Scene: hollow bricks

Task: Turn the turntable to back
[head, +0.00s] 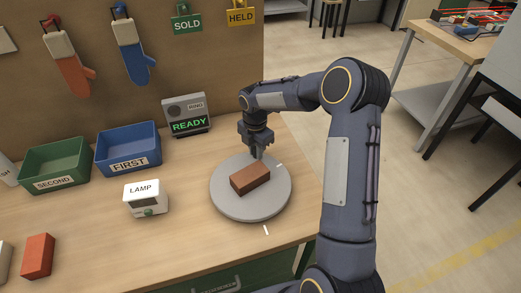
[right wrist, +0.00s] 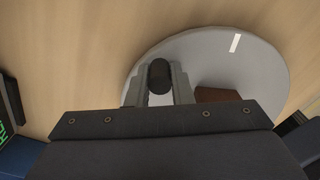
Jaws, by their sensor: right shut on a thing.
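The turntable (head: 228,203) is a round grey disc on the wooden table; it also shows in the right wrist view (right wrist: 205,55). A reddish-brown brick (head: 250,179) lies on it, partly visible in the right wrist view (right wrist: 215,95). My right gripper (head: 257,153) reaches down at the far edge of the disc. In the right wrist view its fingers are shut on a dark round knob (right wrist: 160,77) at the disc's rim. The head view mostly hides the knob behind the fingers. My left gripper is out of view.
A white lamp box (head: 146,197) stands left of the turntable. Behind are a blue FIRST bin (head: 128,148), a green SECOND bin (head: 53,165) and a grey box reading READY (head: 187,116). A white mark (head: 266,229) lies on the table in front of the disc.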

